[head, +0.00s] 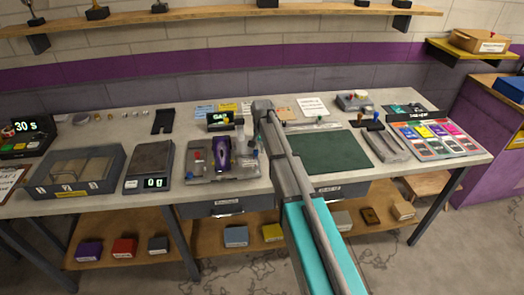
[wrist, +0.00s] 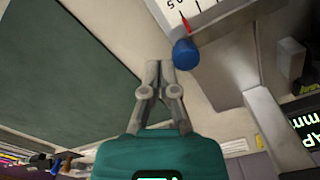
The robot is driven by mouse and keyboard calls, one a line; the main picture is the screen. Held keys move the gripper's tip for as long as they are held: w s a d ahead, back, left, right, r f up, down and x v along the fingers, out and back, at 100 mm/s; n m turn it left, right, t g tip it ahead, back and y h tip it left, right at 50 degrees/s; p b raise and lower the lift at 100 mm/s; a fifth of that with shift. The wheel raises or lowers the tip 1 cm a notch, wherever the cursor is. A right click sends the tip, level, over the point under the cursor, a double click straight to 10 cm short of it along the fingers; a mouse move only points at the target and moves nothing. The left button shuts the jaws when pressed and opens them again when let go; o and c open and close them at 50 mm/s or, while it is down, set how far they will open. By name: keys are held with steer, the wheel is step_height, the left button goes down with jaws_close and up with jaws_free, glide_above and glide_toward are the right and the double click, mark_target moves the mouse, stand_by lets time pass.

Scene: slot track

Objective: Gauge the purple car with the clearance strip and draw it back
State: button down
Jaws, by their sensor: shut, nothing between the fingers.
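The purple car (head: 222,153) sits in a grey fixture (head: 222,176) left of my arm in the head view. It does not show in the wrist view. In the wrist view my gripper (wrist: 160,66) is shut and empty, its fingertips close beside a blue round knob (wrist: 185,54). I cannot tell whether they touch it. The knob is by a pale plate with a scale and a red pointer (wrist: 186,25). I cannot make out the clearance strip for sure. My arm hides part of the bench in the head view, and the fingers cannot be made out there.
A green mat (head: 332,152) lies right of my arm; it also fills the left of the wrist view (wrist: 60,70). A scale (head: 148,167) and a lidded box (head: 80,170) stand to the left. Colored cards (head: 440,138) and a grey tray (head: 386,146) are at the right.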

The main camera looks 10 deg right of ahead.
mark_target(252, 156)
steer(key=shift+a, duration=2.15)
stand_by(1.9)
steer(key=shift+d, duration=0.45)
stand_by(1.0)
stand_by(0.3)
steer(key=shift+r+p, duration=4)
steer(key=shift+p, duration=0.05)
